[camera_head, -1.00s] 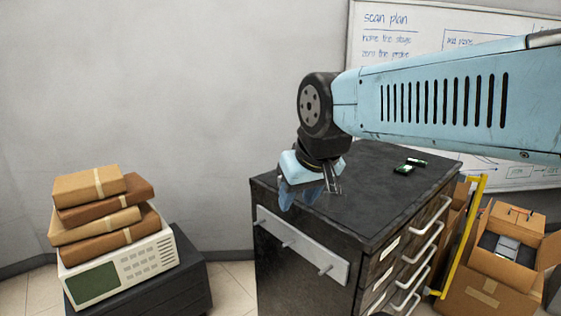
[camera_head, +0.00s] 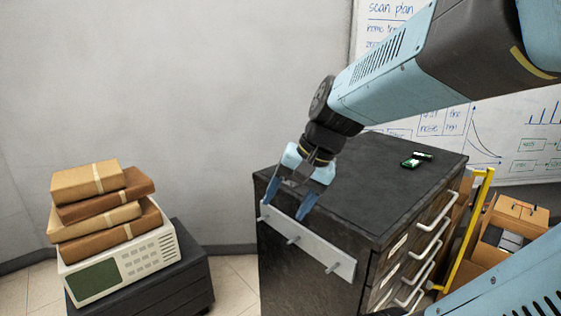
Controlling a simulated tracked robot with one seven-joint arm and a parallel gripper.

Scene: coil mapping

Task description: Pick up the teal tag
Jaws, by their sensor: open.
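I cannot make out a teal tag in this view. My gripper (camera_head: 284,208) is open, with its two blue fingers spread apart and pointing down. It is over the front left edge of the dark cabinet (camera_head: 385,200), close to a pale rail (camera_head: 310,247) with several pegs on the cabinet's front face. Nothing shows between the fingers. The fingers cover part of the rail's upper left end, and I cannot tell whether they touch it.
Two small green-and-white pieces (camera_head: 411,163) lie at the back right of the cabinet top, which is otherwise clear. Brown parcels (camera_head: 100,205) are stacked on a white instrument (camera_head: 120,265) at left. Open cardboard boxes (camera_head: 515,215) and a yellow frame (camera_head: 466,240) stand at right.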

